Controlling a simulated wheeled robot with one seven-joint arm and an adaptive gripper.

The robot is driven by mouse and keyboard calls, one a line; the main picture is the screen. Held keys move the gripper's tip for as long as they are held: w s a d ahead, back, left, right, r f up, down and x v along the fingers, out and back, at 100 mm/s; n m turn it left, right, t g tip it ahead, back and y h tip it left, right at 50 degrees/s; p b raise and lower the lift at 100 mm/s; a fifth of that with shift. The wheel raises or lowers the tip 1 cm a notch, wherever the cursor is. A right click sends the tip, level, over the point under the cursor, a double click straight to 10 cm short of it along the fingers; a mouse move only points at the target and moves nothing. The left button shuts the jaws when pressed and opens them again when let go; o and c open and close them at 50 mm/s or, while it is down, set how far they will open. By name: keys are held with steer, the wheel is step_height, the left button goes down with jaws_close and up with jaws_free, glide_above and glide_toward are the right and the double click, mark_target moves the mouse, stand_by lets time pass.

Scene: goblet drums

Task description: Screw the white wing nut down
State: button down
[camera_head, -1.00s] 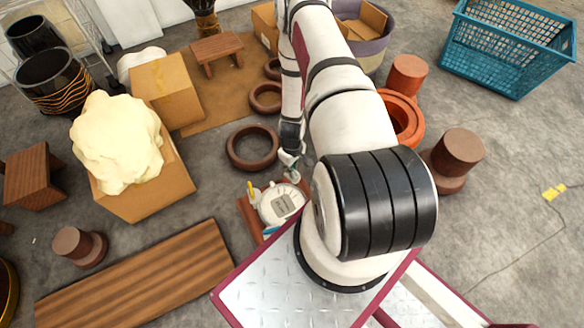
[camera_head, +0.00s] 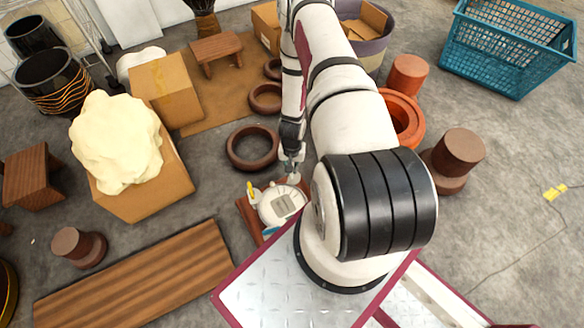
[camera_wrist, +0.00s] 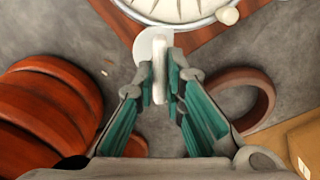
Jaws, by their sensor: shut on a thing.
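The white wing nut (camera_wrist: 160,84) stands edge-on between the fingertips of my gripper (camera_wrist: 161,74) in the wrist view. My gripper is shut on it, with one teal-padded finger on each side. A pale round part (camera_wrist: 152,44) shows just beyond the fingertips. In the head view my gripper (camera_head: 292,164) is at the far right edge of a white round piece (camera_head: 272,212) on a brown wooden base (camera_head: 246,217). The fingers are small there, and the nut's thread is hidden.
A dark brown ring (camera_head: 252,147) lies on the floor just beyond my gripper. Orange-red rings (camera_head: 405,115) stand to the right of my arm. A long wooden plank (camera_head: 140,275) lies at the left front.

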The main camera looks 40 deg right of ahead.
steer(key=m, duration=1.2)
steer(key=shift+m, duration=0.3)
stand_by(0.4)
steer(key=c, duration=1.7)
jaws_free()
steer(key=shift+o, duration=0.2)
steer(key=shift+r, duration=0.15)
step_height(320, 180, up, 12)
steer(key=shift+w, duration=0.1)
